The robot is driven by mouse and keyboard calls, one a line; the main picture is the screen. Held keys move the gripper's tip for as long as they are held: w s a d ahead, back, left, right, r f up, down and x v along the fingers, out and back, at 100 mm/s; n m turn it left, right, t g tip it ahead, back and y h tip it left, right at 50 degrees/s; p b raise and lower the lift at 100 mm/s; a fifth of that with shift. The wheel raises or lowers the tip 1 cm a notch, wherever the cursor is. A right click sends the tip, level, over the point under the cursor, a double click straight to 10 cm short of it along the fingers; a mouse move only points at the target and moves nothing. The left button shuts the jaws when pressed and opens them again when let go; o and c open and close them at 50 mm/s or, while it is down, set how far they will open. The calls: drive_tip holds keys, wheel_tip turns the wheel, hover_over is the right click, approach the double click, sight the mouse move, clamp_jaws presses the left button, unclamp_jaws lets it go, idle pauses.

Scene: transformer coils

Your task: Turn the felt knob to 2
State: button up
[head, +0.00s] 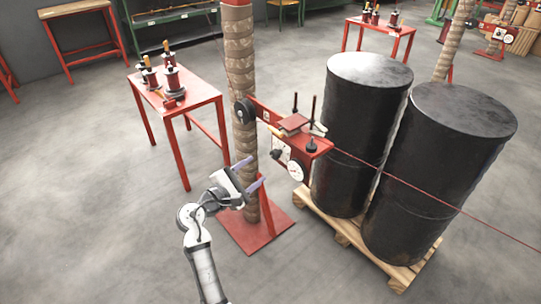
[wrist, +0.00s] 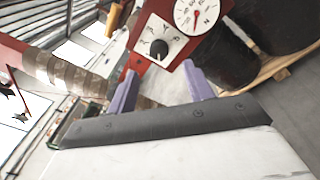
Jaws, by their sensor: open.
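The felt knob (wrist: 159,48) is a black round knob on a white square scale plate, fixed to the red machine head. In the wrist view it sits just beyond my fingertips, between them in the picture. The scale marks are too small to read, and I cannot tell the knob's setting. In the head view the white scale plate (head: 280,149) faces my arm. My gripper (head: 254,172) is open and empty, in front of the wrapped column and left of the plate. Its two purple fingers also show in the wrist view (wrist: 159,72), apart from the knob.
A round white gauge (wrist: 197,13) with a red needle sits beside the knob plate. The wrapped column (head: 241,90) stands close behind my gripper. Two black drums (head: 365,130) on a pallet stand right. A red table (head: 205,92) with coils stands left. The front-left floor is clear.

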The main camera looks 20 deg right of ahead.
sight(273, 157)
drive_tip(key=p+x, duration=0.1)
drive_tip(key=x, duration=0.7)
drive_tip(key=shift+w+d+r, duration=0.1)
drive_tip(key=shift+w+d, duration=0.05)
drive_tip(key=c, duration=0.9)
